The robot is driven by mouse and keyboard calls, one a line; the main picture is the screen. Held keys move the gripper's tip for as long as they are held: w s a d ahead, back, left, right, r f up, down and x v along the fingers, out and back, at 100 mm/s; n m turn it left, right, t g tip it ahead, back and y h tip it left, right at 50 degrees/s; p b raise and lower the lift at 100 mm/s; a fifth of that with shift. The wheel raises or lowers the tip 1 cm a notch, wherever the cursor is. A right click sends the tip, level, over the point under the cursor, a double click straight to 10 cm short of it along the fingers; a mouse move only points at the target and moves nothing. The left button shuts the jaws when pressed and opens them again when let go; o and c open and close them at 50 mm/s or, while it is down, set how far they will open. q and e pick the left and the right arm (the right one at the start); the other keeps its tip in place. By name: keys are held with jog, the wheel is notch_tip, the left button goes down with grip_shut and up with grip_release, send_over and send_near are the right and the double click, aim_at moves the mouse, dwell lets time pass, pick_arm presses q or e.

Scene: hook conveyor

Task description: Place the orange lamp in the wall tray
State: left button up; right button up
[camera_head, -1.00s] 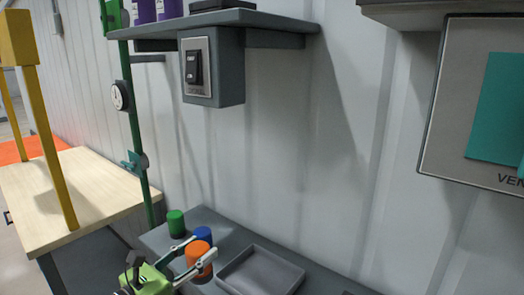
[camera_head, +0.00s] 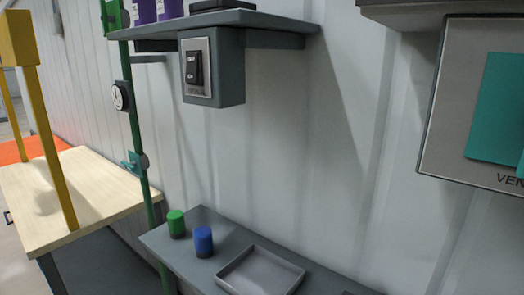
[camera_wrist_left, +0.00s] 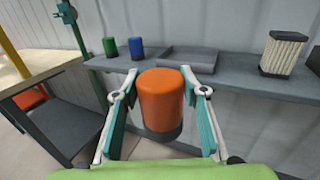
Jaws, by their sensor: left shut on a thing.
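The orange lamp (camera_wrist_left: 161,98) is an orange cylinder with a dark base, seen in the left wrist view. My left gripper (camera_wrist_left: 160,105) is shut on it, one finger on each side, and holds it upright in front of the wall shelf. The wall tray (camera_head: 262,272) is a shallow grey tray lying on the shelf in the head view. It also shows in the left wrist view (camera_wrist_left: 187,60), behind the lamp, and looks empty. Neither the lamp nor my left gripper shows in the head view. My right gripper is not in view.
A green lamp (camera_head: 176,224) and a blue lamp (camera_head: 203,242) stand on the grey shelf (camera_head: 222,226) left of the tray. A ribbed pale container (camera_wrist_left: 282,55) stands right of the tray. A switch box (camera_head: 212,70) hangs above. A green pole (camera_head: 139,150) rises at left.

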pick_arm(q)
jog(key=shift+s+a+y, duration=0.15)
jog(key=shift+s+a, duration=0.1)
jog(key=shift+s, duration=0.25)
jog(key=shift+s+a+y, duration=0.15)
jog(key=shift+s+a, duration=0.05)
jog(key=shift+s, duration=0.25)
jog(key=shift+a+r+n+y, duration=0.1)
jog(key=shift+a+n+y, duration=0.05)
jog(key=shift+n+y, duration=0.3)
jog(key=shift+w+d+r+n+y, duration=0.15)
jog(key=shift+n+y, duration=0.35)
jog(key=shift+y, duration=0.25)
jog(key=shift+w+d+r+n+y, duration=0.15)
jog(key=shift+n+y, duration=0.3)
jog(key=shift+y, duration=0.25)
jog(key=shift+f+b, duration=0.7)
jog(key=shift+b, duration=0.05)
jog(key=shift+a+f, duration=0.1)
jog(key=shift+f, duration=0.05)
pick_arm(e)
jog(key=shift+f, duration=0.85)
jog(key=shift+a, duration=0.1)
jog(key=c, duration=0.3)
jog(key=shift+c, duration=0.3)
